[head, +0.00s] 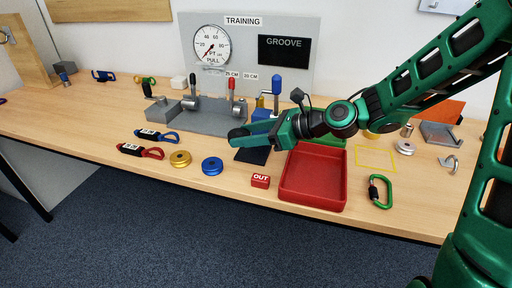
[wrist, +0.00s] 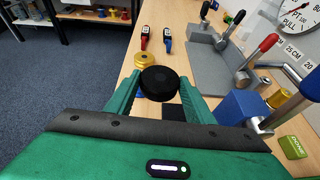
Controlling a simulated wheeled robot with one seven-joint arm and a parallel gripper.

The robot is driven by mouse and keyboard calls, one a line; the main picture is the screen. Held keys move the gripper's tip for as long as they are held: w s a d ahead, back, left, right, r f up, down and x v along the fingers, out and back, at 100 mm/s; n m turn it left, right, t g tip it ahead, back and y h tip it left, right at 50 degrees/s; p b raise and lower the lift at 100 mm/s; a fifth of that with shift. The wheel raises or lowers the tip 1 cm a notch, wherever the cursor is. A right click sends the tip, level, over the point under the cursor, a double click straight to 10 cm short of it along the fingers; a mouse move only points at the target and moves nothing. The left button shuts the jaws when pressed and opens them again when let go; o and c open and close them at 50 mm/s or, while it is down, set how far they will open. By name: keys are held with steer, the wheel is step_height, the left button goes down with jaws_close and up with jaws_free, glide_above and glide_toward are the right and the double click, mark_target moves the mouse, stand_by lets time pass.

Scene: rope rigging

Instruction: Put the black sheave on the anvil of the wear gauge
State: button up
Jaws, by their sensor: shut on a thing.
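My gripper (head: 240,135) is shut on the black sheave (wrist: 159,83), which sits between the two fingertips in the wrist view. In the head view the sheave (head: 238,136) shows as a dark disc at the end of the fingers, held above the bench. The likely wear gauge (head: 276,90), a blue-handled device with a blue body, stands just behind my gripper, under the GROOVE display. Its blue body (wrist: 240,107) is right of the fingers in the wrist view. I cannot make out its anvil; my gripper covers part of it.
A dark square pad (head: 252,156) lies below my gripper. A red tray (head: 312,203), a red OUT block (head: 260,181), a blue sheave (head: 212,166) and a gold sheave (head: 180,159) are in front. A grey lever rig (head: 212,120) stands to the left.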

glide_above(260, 152)
step_height(260, 152, down, 4)
steer(key=shift+s+f, duration=0.1)
steer(key=shift+f, duration=2.15)
steer(key=shift+f, duration=0.1)
steer(key=o, duration=1)
steer(key=shift+o, duration=0.5)
steer(key=shift+d+r, duration=0.15)
steer(key=shift+r, duration=0.05)
steer(key=v, duration=1.1)
steer(key=shift+s+d+r, duration=0.1)
steer(key=shift+r, duration=0.05)
steer(key=shift+d, duration=0.15)
